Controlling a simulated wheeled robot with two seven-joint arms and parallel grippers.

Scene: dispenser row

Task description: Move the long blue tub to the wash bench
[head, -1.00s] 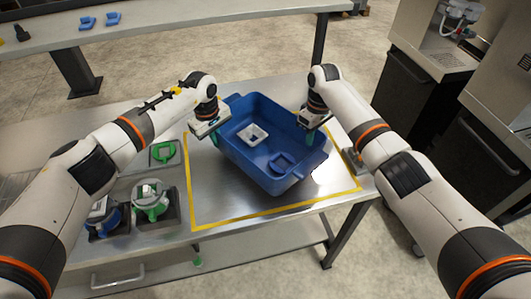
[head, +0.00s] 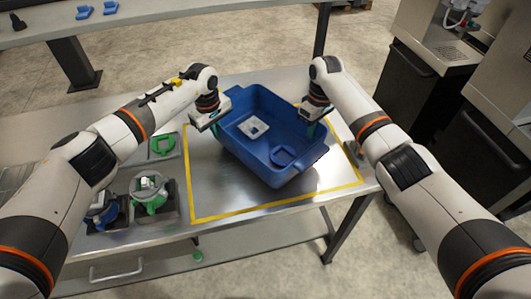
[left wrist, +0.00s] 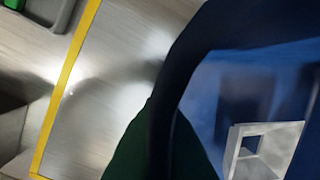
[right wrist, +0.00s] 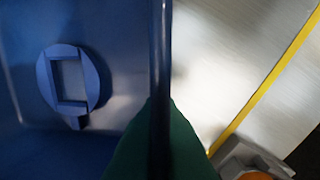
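The long blue tub (head: 262,172) is over the steel table inside a yellow tape outline. A white square piece (head: 254,127) and a blue round piece with a square opening (head: 286,156) lie in it. My left gripper (head: 216,126) is shut on the tub's left rim; the left wrist view shows green fingers (left wrist: 160,150) on both sides of it. My right gripper (head: 313,126) is shut on the opposite rim, with green fingers (right wrist: 160,150) on both sides. I cannot tell whether the tub touches the table. Which surface is the wash bench is unclear.
Holders with a green piece (head: 162,146), a green-and-white part (head: 148,187) and a blue part (head: 101,211) stand left of the tape. A grey bench (head: 180,22) is behind. Dark-fronted cabinets (head: 405,92) stand at the right, with floor between.

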